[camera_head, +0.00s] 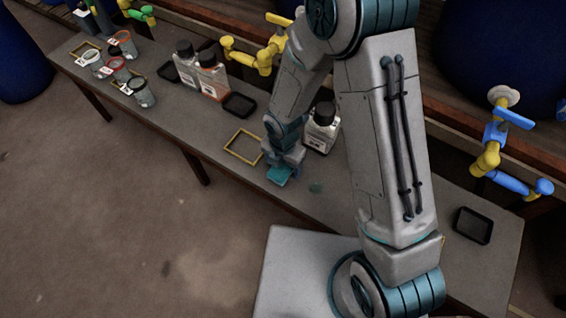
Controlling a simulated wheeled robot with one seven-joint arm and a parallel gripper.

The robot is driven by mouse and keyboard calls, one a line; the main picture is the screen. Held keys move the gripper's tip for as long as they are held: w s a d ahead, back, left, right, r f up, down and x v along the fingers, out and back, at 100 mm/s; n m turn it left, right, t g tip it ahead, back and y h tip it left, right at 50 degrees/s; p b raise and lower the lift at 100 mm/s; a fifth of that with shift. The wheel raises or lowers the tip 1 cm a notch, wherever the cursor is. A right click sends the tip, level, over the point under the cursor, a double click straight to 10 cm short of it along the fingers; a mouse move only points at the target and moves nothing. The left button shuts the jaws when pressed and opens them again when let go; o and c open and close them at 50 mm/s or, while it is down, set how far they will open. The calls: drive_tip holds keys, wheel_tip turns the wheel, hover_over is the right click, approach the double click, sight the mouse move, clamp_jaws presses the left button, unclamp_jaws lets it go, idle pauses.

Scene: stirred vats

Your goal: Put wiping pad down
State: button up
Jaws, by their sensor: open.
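A teal flat piece, which looks like the wiping pad (278,176), is at the front edge of the grey bench, directly below my gripper (283,165). My gripper points down and is open. The fingers are small and partly merge with the pad, so I cannot tell whether they touch it or whether the pad lies flat on the bench. A yellow square outline (261,153) is on the bench just left of my gripper, and bare bench shows inside it. A small dark green spot (315,189) is on the bench to the right of the pad.
A bottle (322,131) stands close behind my gripper. Two more bottles (212,80) and black trays (239,105) are farther left, with several cups (142,94) at the far left. Yellow (262,58) and blue taps (510,182) overhang the bench. Another black tray (472,225) is at right.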

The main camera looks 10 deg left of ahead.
sight(283, 166)
wheel_tip(283, 166, up, 12)
drive_tip(key=p, duration=0.4)
drive_tip(key=d+r+m+t, duration=0.1)
drive_tip(key=d+r+m, duration=1.1)
drive_tip(key=d+m, duration=0.25)
drive_tip(key=s+d+r+m, duration=0.7)
drive_tip(key=d+m, duration=0.1)
drive_tip(key=m, duration=0.9)
drive_tip(key=shift+s+d+t, duration=0.25)
drive_tip(key=shift+s+t, duration=0.05)
drive_tip(key=shift+r, duration=0.15)
wheel_tip(283, 166, up, 19)
drive_tip(key=t+p, duration=0.1)
drive_tip(key=p, duration=1.6)
drive_tip(key=shift+a, duration=0.25)
